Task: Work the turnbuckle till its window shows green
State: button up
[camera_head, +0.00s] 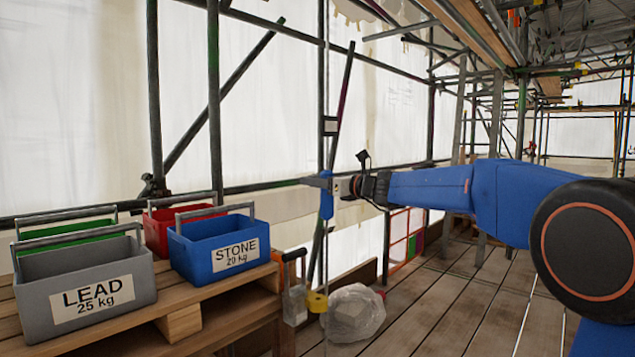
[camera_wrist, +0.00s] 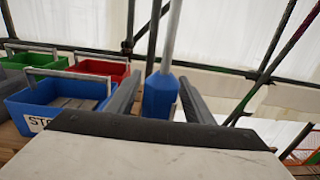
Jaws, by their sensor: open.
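A vertical grey rod runs down the middle of the head view. The blue body on it, which looks like the turnbuckle (camera_head: 326,204), sits at my gripper's height. It also shows in the wrist view (camera_wrist: 160,97), between my two dark fingers, with the grey rod rising from its top. My gripper (camera_wrist: 160,80) is open, one finger on each side of the blue body, with a gap visible at the right finger. In the head view my gripper (camera_head: 330,184) reaches it from the right. I cannot make out a window or any green on it.
Left, a wooden stand (camera_head: 215,295) bears a grey LEAD box (camera_head: 140,277), a blue STONE box (camera_head: 190,258), a red box (camera_head: 158,232) and a green box (camera_head: 65,230). A yellow fitting (camera_head: 317,302) and a clear plastic bundle (camera_head: 354,314) are below. Scaffold poles stand behind; the right deck is open.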

jog(key=c, duration=1)
jog(key=shift+c, duration=0.2)
jog(key=shift+n+g+y, duration=0.3)
jog(key=shift+g, duration=0.1)
jog(key=shift+s+a+n+g+y, duration=0.15)
jog(key=shift+s+n+g, duration=0.6)
jog(key=shift+n+g, duration=2)
jog(key=shift+s+d+n+g+y, duration=0.15)
jog(key=shift+s+n+g, duration=0.55)
jog(key=shift+n+g, duration=2.05)
jog(key=shift+s+a+n+g+y, duration=0.2)
jog(key=shift+s+n+g, duration=0.75)
jog(key=shift+g, duration=3.35)
jog(key=shift+w+n, duration=0.15)
jog(key=shift+n, duration=0.1)
